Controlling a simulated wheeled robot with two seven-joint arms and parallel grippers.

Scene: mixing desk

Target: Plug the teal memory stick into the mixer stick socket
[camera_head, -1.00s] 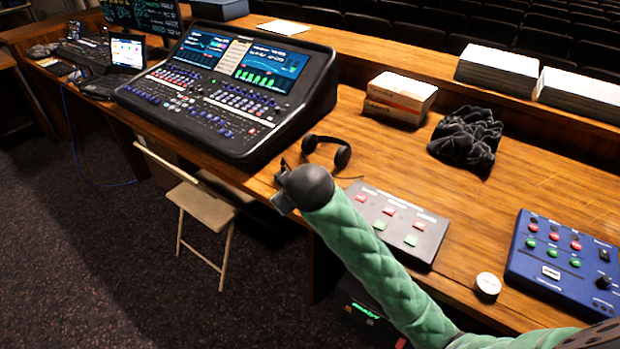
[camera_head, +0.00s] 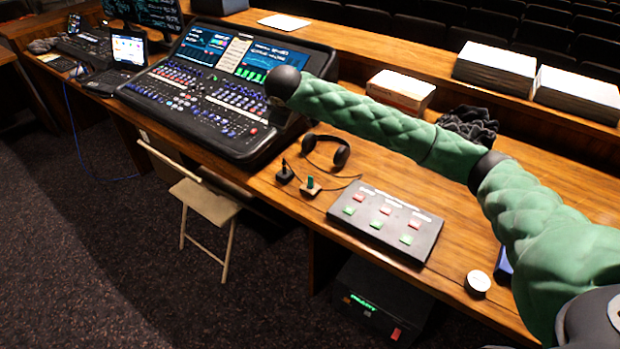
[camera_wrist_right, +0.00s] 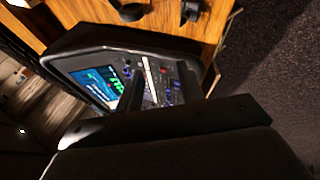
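A small green stick (camera_head: 310,183), possibly the teal memory stick, stands upright in a light block on the desk beside the headphones. A small black block (camera_head: 285,173) stands left of it. The mixer (camera_head: 225,85) is a large black console with lit screens, and it also shows in the right wrist view (camera_wrist_right: 100,83). I cannot make out its stick socket. My right arm reaches over the mixer's right side; its gripper is hidden behind the wrist in the head view. In the right wrist view my right gripper (camera_wrist_right: 160,80) has two dark fingers apart, nothing visible between them. My left gripper is out of view.
Headphones (camera_head: 327,150) lie right of the mixer. A grey button box (camera_head: 385,222) and a white round object (camera_head: 478,283) lie near the front edge. A carton (camera_head: 400,90) and paper stacks (camera_head: 495,68) stand behind. A folding chair (camera_head: 205,203) stands in front of the desk.

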